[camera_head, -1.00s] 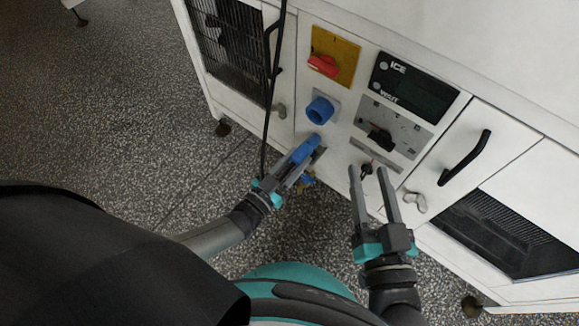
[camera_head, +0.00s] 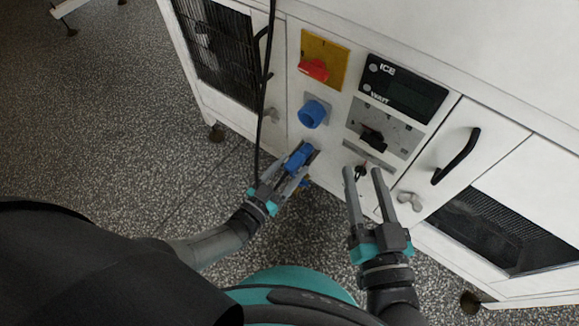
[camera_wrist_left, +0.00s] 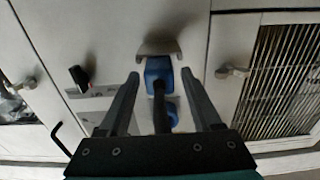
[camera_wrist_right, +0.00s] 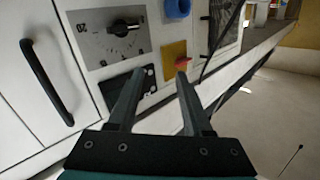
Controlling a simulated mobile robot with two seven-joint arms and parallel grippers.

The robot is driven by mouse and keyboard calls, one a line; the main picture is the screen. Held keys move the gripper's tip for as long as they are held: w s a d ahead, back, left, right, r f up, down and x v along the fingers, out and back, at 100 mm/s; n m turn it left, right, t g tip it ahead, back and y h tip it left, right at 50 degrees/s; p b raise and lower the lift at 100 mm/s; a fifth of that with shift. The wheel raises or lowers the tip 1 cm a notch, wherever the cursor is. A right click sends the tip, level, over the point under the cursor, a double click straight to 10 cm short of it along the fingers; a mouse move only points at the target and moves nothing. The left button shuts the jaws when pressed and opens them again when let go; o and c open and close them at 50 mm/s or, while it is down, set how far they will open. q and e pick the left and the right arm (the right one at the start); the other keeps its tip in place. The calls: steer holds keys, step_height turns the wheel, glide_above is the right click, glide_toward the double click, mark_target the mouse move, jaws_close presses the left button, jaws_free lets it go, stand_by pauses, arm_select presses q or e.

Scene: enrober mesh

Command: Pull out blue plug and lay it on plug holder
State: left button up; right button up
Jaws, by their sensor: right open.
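The blue plug (camera_head: 298,159) is at the lower front of the white machine, below the blue socket (camera_head: 313,112), and is out of it. In the left wrist view the plug (camera_wrist_left: 158,75) sits against a grey plug holder (camera_wrist_left: 158,48), its black cable trailing back between the fingers. My left gripper (camera_head: 299,165) is open around the plug, with a gap on each side in the left wrist view. Whether the plug rests fully on the holder is hard to tell. My right gripper (camera_head: 362,172) is open and empty in front of the panel.
A black cable (camera_head: 261,110) hangs at the left near my left gripper. A red switch (camera_head: 314,69), black knob (camera_head: 373,138), display (camera_head: 404,86) and black door handle (camera_head: 457,155) are on the machine front. Speckled floor (camera_head: 100,130) is clear at left.

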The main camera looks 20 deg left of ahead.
arm_select(q)
steer(key=shift+o, duration=0.5)
steer(key=shift+s+f, duration=0.1)
steer(key=shift+f, duration=0.05)
steer(key=shift+s, duration=0.1)
steer(key=shift+s+a, duration=0.25)
steer(key=shift+s, duration=0.3)
steer(key=p+v, duration=0.2)
steer(key=v, duration=1.1)
steer(key=shift+s, duration=0.35)
arm_select(e)
steer(key=g, duration=0.1)
steer(key=d+f+g+h, duration=0.1)
steer(key=w+d+f+g, duration=0.1)
steer(key=g, duration=0.1)
steer(key=shift+w+d+f+n+h, duration=0.1)
steer(key=shift+d+f+n+h, duration=0.2)
steer(key=shift+n, duration=0.1)
arm_select(q)
steer(key=shift+a, duration=0.1)
arm_select(e)
steer(key=shift+a, duration=0.1)
